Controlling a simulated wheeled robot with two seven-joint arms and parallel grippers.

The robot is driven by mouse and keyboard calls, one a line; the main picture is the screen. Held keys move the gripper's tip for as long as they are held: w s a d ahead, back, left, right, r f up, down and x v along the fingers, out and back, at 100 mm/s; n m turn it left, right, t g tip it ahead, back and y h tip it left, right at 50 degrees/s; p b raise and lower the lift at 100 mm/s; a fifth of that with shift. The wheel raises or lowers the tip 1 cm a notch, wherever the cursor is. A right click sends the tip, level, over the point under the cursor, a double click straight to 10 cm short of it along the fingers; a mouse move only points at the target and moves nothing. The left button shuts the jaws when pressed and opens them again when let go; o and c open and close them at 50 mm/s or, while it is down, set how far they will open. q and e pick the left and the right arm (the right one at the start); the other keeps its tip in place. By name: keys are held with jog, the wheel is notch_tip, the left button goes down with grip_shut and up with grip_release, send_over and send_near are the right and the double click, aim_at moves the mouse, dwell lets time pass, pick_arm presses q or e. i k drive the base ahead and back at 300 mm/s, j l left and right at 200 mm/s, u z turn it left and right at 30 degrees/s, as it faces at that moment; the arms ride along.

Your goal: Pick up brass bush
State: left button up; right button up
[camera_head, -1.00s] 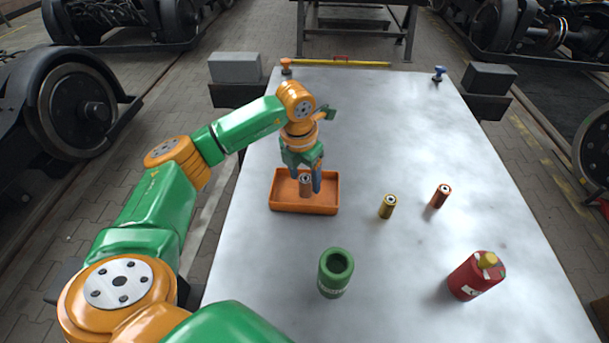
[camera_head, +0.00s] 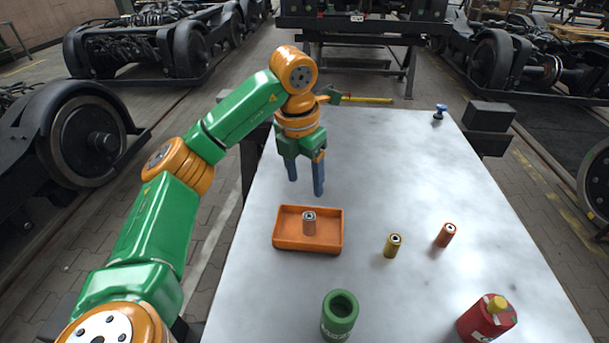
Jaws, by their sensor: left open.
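A brass-yellow bush (camera_head: 393,245) stands upright on the grey table, right of the orange tray (camera_head: 290,242). A copper-orange bush (camera_head: 445,235) stands farther right. A brownish bush (camera_head: 309,223) stands upright inside the tray. My left gripper (camera_head: 306,186) is open and empty, its two blue fingers pointing down above the tray's far edge, clear of the bush inside. It is to the left of the brass bush and apart from it. My right gripper is not in view.
A green hollow cylinder (camera_head: 339,316) stands at the near middle of the table (camera_head: 400,160). A red canister with a yellow cap (camera_head: 486,318) stands at the near right. A blue knobbed item (camera_head: 440,112) is at the far right corner. The table's far middle is clear.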

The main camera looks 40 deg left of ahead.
aim_at(393, 244)
jog(key=k+l, duration=1.25)
